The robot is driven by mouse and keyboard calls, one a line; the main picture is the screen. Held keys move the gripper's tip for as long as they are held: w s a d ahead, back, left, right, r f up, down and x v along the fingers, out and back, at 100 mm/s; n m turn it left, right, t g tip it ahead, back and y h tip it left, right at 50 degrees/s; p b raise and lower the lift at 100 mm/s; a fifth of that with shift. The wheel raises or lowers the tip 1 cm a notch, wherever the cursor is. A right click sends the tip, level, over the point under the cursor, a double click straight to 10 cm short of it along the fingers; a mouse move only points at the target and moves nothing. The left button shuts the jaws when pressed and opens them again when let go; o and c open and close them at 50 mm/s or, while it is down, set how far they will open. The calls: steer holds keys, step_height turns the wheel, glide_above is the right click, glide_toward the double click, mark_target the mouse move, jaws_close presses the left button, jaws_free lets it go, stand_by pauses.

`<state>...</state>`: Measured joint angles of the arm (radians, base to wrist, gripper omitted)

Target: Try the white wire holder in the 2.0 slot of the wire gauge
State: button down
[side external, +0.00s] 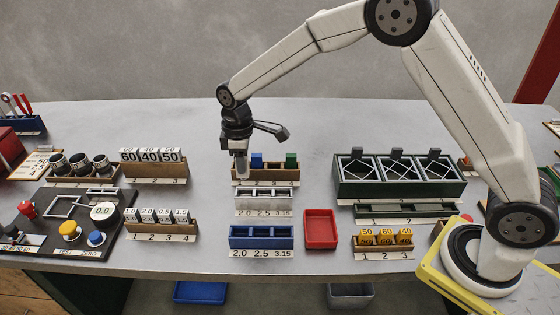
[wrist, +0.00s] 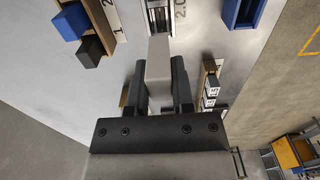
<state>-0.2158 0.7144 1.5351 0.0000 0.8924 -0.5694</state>
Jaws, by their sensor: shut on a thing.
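My gripper (wrist: 158,85) is shut on the white wire holder (wrist: 159,60), a pale block standing out between the two dark fingers. In the side view the holder (side external: 241,166) hangs upright below my gripper (side external: 240,150), at the left end of the wooden holder rack. The wire gauge (side external: 263,191) is a grey block with several slots, marked 2.0, 2.5 and 3.15 in front, left to right. In the wrist view the gauge (wrist: 158,14) shows just beyond the holder's tip, beside the 2.0 label. The holder appears apart from the gauge; its height above the slot is hard to judge.
A blue rack (side external: 261,243), also marked 2.0 to 3.15, stands in front. A red tray (side external: 321,229) lies to the right.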

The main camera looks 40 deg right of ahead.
mark_target(243, 176)
steer(key=shift+f, duration=3.25)
steer(key=shift+c, duration=2)
jaws_free()
steer(key=shift+r, duration=3.9)
